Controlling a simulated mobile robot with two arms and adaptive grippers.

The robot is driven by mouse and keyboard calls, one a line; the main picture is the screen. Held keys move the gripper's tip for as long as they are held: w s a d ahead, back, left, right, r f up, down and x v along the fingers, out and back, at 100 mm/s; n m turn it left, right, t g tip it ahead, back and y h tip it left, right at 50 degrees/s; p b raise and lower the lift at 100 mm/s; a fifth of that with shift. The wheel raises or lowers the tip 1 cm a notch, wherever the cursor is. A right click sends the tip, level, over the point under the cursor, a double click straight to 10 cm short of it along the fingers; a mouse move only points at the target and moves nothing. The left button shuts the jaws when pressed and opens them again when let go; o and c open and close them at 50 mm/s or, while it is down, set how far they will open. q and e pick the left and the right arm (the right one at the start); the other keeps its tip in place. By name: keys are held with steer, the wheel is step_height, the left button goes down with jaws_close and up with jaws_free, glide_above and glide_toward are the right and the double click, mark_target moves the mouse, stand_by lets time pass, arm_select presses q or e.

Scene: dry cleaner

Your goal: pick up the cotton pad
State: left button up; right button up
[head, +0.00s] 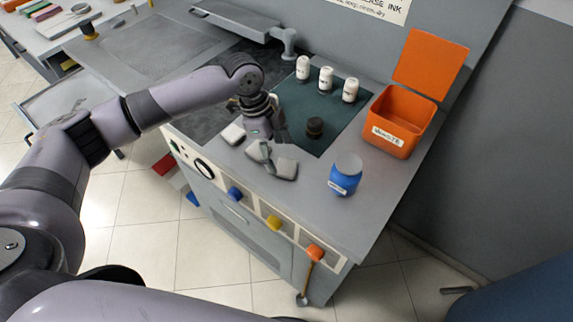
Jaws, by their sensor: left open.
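Small pale, soft-looking pads lie along the front edge of the grey worktop; I take them to be cotton pads. One pad (233,133) lies left of my left gripper (267,148), and another pale pad (287,168) lies to its right. A pale piece between them, right at the gripper, is partly covered, and I cannot tell whether the fingers touch it. My left gripper points down over the front edge, open, with its fingertips hard to make out. My right gripper is out of view.
A blue jar (345,174) stands near the right front. An open orange box (399,122) is at the back right. Grey worktop is clear between them.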

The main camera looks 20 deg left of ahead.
mark_target(285, 165)
arm_select(q)
steer(key=shift+d+f, duration=0.1)
steer(key=shift+f, duration=0.1)
steer(key=p+x, duration=0.1)
steer(key=x, duration=0.1)
steer(key=p+x, duration=0.1)
steer(key=x, duration=0.1)
steer(key=shift+w+d+f, duration=0.2)
steer(key=shift+d+f, duration=0.15)
steer(key=c, duration=1)
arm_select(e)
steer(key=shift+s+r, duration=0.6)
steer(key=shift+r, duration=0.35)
arm_select(q)
steer(key=shift+r, duration=0.15)
step_height(285, 165, up, 20)
steer(key=b, duration=0.3)
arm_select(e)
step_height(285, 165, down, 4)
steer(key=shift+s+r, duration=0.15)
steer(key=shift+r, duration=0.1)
